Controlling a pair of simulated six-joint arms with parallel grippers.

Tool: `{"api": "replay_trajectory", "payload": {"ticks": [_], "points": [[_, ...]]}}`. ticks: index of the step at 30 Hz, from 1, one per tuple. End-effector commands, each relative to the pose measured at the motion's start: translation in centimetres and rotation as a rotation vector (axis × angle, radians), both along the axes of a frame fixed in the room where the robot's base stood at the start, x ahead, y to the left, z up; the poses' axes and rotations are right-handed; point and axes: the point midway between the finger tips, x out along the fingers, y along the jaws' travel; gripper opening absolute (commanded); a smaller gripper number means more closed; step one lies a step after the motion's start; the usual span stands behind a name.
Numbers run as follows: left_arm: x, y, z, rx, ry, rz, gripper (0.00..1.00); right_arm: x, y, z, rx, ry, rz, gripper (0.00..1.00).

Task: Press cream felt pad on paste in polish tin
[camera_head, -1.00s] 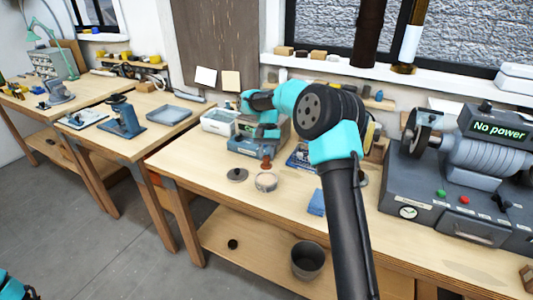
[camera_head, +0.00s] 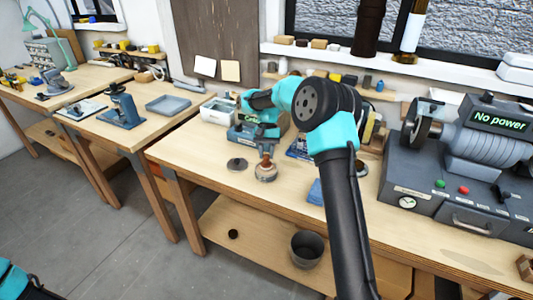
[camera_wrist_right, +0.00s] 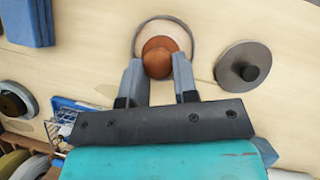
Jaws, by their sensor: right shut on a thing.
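My right gripper (camera_head: 266,152) is shut on a brown wooden knob-like handle (camera_wrist_right: 158,62). The polish tin (camera_head: 265,176) is directly below it on the bench, and its round rim (camera_wrist_right: 138,38) shows around the handle in the right wrist view. The handle's lower end is at the tin's mouth. My left gripper is out of view.
A blue cloth or block (camera_head: 315,192) lies right of the tin. A bench grinder (camera_head: 470,150) marked "No power" stands further right. A white bin (camera_head: 216,112) stands behind left. The bench front near the tin is clear; a dark pot (camera_head: 306,248) sits on the shelf below.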

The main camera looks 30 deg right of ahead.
Motion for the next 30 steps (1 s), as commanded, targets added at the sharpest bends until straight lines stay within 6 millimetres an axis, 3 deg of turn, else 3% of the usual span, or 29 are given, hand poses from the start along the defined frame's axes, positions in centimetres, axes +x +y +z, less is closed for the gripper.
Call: {"api": "replay_trajectory", "payload": {"ticks": [30], "points": [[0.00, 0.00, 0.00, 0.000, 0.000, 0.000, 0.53, 0.01, 0.01, -0.96, 0.000, 0.000, 0.000, 0.10]]}}
